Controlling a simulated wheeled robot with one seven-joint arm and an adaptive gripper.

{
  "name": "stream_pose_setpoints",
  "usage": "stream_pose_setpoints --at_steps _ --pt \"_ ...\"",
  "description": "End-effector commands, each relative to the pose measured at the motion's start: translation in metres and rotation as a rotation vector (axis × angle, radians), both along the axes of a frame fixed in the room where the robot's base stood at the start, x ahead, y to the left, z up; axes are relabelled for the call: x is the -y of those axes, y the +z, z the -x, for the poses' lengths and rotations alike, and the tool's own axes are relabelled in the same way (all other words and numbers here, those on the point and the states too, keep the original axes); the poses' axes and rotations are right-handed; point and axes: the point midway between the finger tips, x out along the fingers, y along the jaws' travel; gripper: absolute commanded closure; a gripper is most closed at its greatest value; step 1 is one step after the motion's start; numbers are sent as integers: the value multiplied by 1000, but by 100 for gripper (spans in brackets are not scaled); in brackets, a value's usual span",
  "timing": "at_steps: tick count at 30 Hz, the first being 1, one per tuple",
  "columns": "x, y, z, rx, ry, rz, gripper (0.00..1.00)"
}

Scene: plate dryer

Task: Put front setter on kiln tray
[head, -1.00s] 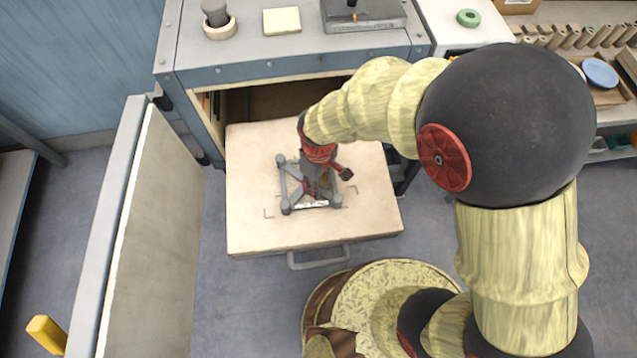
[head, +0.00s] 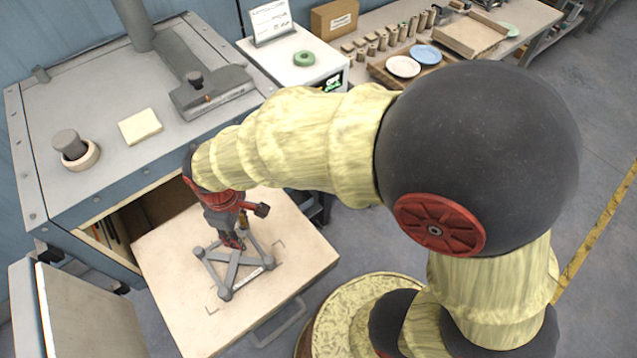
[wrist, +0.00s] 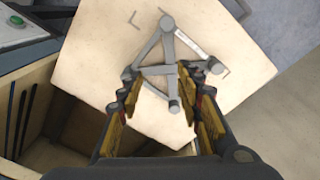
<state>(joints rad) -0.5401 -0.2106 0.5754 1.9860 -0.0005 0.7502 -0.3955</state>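The front setter, a grey frame with crossed bars and round corner knobs (head: 231,270), lies flat on the cream kiln tray (head: 180,308), between dark corner marks. The tray is pulled out of the kiln front. My gripper (head: 234,242) points down over the setter's far side. In the wrist view, my gripper (wrist: 165,96) has its yellow-padded fingers spread wide, with part of the setter (wrist: 168,48) between and beyond the tips. Whether the fingertips touch its bars I cannot tell. The tray (wrist: 95,55) fills the wrist view's middle.
The kiln top (head: 60,110) behind holds a yellow pad (head: 140,126) and a ring with a plug. The open door (head: 85,315) stands left. A bench (head: 475,55) with plates and several cylinders is at back right. The tray handle (head: 280,325) juts forward.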

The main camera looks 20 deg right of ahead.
Motion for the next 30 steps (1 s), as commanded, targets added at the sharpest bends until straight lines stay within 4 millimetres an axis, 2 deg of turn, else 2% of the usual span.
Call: stream_pose_setpoints --at_steps 1,3,6,9,12,15,18,22,30 --pt "17 26 -6 36 -67 -22 64" --pt "46 61 -8 86 -183 -52 64" --pt "95 112 0 167 -373 -99 64" --pt "138 152 20 248 -555 -141 64" --pt "171 178 44 317 -708 -178 64" --pt "193 193 64 371 -821 -204 64" --pt "204 200 77 400 -888 -218 64" --pt "209 203 82 415 -919 -225 64" --pt "208 203 82 415 -917 -226 64"
